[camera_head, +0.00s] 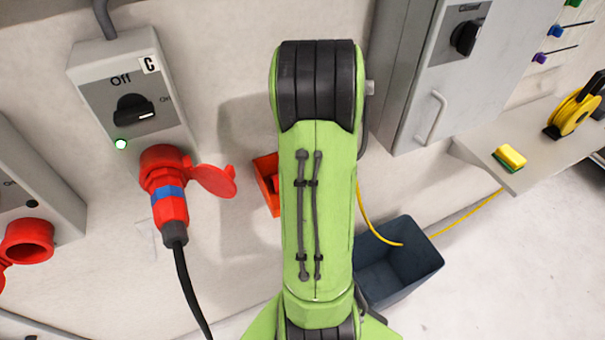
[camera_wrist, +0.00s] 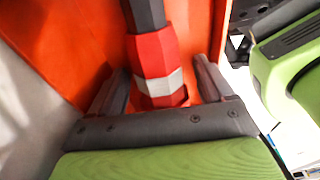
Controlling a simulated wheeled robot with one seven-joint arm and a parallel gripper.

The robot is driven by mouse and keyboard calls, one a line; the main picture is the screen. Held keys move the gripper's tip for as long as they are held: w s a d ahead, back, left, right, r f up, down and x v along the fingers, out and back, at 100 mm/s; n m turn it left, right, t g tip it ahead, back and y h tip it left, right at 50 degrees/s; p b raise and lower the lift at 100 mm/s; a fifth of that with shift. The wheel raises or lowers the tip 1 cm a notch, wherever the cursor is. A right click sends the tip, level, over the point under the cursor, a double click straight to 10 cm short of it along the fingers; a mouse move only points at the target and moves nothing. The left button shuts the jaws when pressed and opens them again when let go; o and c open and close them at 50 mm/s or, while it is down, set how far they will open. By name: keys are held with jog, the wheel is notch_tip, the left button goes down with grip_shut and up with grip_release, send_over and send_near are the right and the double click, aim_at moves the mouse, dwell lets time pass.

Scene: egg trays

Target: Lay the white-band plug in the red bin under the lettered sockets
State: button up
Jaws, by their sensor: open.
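The white-band plug (camera_wrist: 158,85), red with a white ring and a dark grey tail end, shows in the wrist view against the orange-red inside of the red bin (camera_wrist: 80,40). My gripper (camera_wrist: 161,66) is open, with one finger on each side of the plug and a visible gap to the left finger. I cannot tell whether the right finger touches it. In the head view the red bin (camera_head: 264,170) shows only as a sliver; my green arm hides the rest, the plug and my gripper.
A blue-band plug (camera_head: 168,195) sits in the socket of the box lettered C (camera_head: 135,85), its lamp green. Another red socket (camera_head: 28,240) is at far left. A dark blue-grey bin (camera_head: 405,265) stands right of my arm. A shelf (camera_head: 535,150) holds a yellow sponge (camera_head: 510,156).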

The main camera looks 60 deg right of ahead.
notch_tip(320, 180, up, 16)
jog(key=s+d+p, duration=0.1)
jog(key=p, duration=0.2)
jog(key=shift+d+f+p, duration=0.2)
jog(key=shift+d+p, duration=0.1)
jog(key=shift+d, duration=0.05)
